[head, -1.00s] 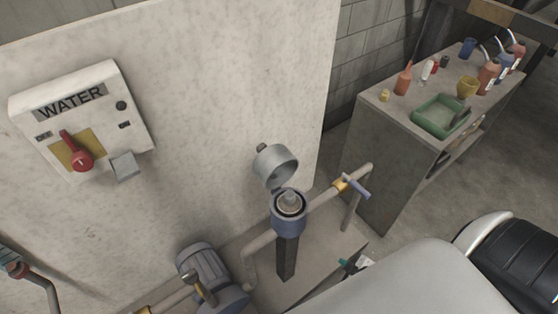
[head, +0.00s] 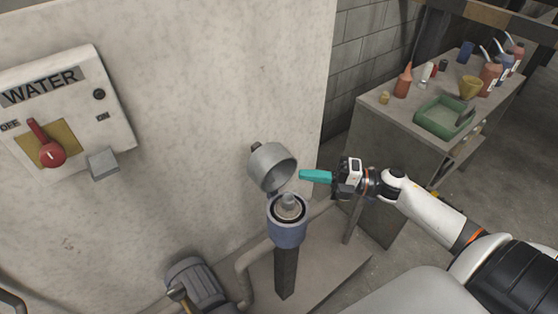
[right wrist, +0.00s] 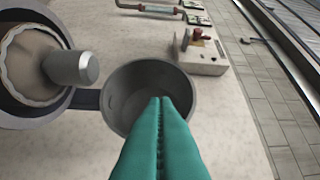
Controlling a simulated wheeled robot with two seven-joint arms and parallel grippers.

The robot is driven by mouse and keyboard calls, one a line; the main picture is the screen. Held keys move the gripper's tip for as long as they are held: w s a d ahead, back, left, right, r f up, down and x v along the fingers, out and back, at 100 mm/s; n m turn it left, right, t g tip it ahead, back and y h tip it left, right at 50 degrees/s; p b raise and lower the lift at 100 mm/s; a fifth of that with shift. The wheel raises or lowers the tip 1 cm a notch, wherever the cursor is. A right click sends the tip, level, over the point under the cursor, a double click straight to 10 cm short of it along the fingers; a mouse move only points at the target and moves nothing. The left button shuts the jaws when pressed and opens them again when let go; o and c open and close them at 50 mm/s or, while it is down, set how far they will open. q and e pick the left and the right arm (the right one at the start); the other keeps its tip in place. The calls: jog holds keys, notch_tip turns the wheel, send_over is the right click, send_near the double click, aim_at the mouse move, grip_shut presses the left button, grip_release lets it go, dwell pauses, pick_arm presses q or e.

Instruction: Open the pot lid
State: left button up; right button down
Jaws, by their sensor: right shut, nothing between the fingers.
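The pot (head: 288,228) is a blue-grey cylinder on a dark post, with a light knob-like piece inside its open mouth. Its grey cup-shaped lid (head: 272,167) stands swung up on a hinge behind the mouth, its hollow side facing out. My right gripper (head: 303,175), with teal fingers, is shut and empty just right of the lid in the head view. In the right wrist view the shut fingertips (right wrist: 160,100) appear in front of the lid's hollow (right wrist: 140,88), with the open pot (right wrist: 35,65) at left. I cannot tell whether they touch. My left gripper is not in view.
A white WATER panel (head: 60,115) with a red lever is on the wall at left. Pipes and a motor (head: 195,285) are low beside the pot. A workbench (head: 385,150) with bottles and a green tray (head: 445,117) stands at right.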

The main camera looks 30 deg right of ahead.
aim_at(261, 159)
jog(key=shift+w+a+r+p, duration=0.15)
jog(key=shift+w+a, duration=0.65)
jog(key=shift+w, duration=0.4)
jog(key=shift+w+a+r+p, duration=0.1)
jog(key=shift+w+a, duration=0.65)
jog(key=shift+w, duration=0.4)
jog(key=shift+w+a+r+p, duration=0.15)
jog(key=shift+w+a, duration=0.65)
jog(key=shift+w, duration=0.4)
